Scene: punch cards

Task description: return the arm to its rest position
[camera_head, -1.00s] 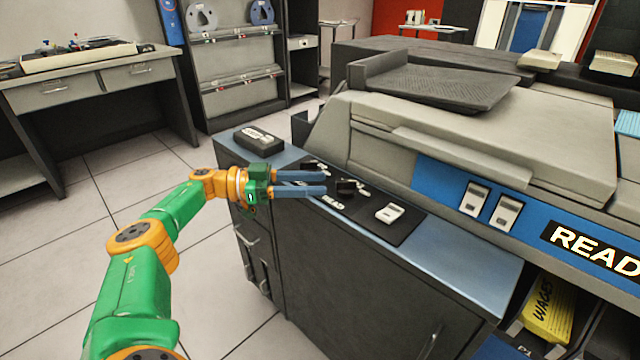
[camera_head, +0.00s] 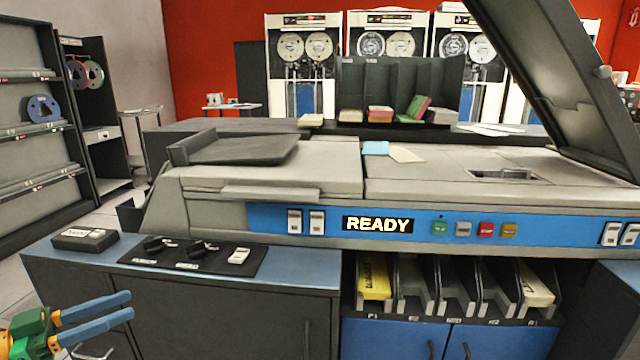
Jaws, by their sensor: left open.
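My left gripper (camera_head: 108,312) is at the lower left of the head view, with its two blue fingers spread apart and nothing between them. It is in front of the cabinet under the grey-blue worktop (camera_head: 310,268), apart from the controls. Only its green and orange wrist end shows; most of the arm is out of frame. The black control panel (camera_head: 213,262) with two dark knobs and a white rocker switch lies on the worktop. My right gripper is not in view.
The card machine (camera_head: 270,182) fills the middle, with a lit READY sign (camera_head: 378,224) and a raised dark lid (camera_head: 550,80) at right. A black box (camera_head: 85,239) sits on the worktop's left end. Card slots (camera_head: 455,290) hold yellow cards. A shelf rack (camera_head: 35,130) stands at left.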

